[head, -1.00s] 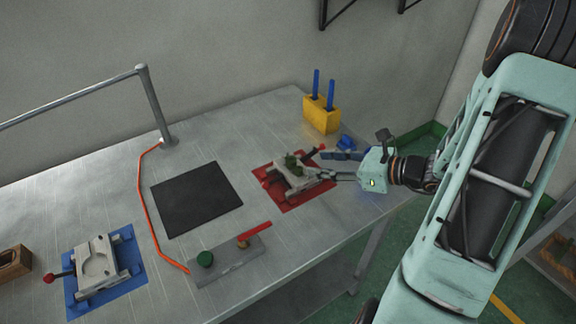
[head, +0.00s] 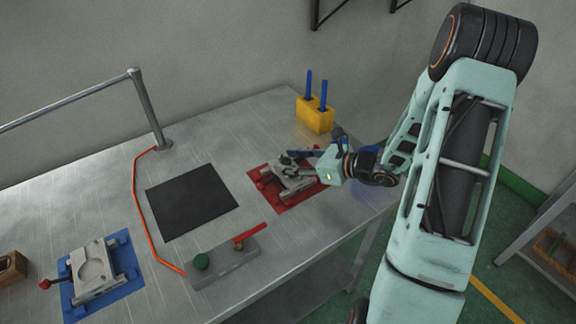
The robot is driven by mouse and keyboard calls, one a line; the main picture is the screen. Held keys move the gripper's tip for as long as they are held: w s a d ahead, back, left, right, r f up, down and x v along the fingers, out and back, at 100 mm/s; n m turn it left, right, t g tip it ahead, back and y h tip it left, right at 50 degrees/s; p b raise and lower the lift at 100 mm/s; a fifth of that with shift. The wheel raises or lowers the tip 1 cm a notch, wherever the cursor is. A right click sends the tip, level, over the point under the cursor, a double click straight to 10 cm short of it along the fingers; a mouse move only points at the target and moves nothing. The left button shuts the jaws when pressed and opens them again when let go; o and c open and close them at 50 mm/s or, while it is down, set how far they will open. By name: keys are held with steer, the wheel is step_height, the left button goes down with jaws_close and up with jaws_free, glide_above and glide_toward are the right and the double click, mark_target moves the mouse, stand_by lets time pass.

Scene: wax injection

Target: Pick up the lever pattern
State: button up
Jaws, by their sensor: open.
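My gripper (head: 297,163) is open and reaches in from the right, over the mould. Its fingertips are close to the green piece. I cannot tell whether they touch it.
A yellow block (head: 315,116) with two blue rods stands behind the mould. A black mat (head: 192,202), a grey control bar (head: 225,263), an orange cord (head: 140,222) and a second mould (head: 93,268) on a blue mat (head: 127,257) lie to the left.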

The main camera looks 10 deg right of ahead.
steer(key=c, duration=1.1)
steer(key=shift+o, duration=0.2)
steer(key=shift+r, duration=0.1)
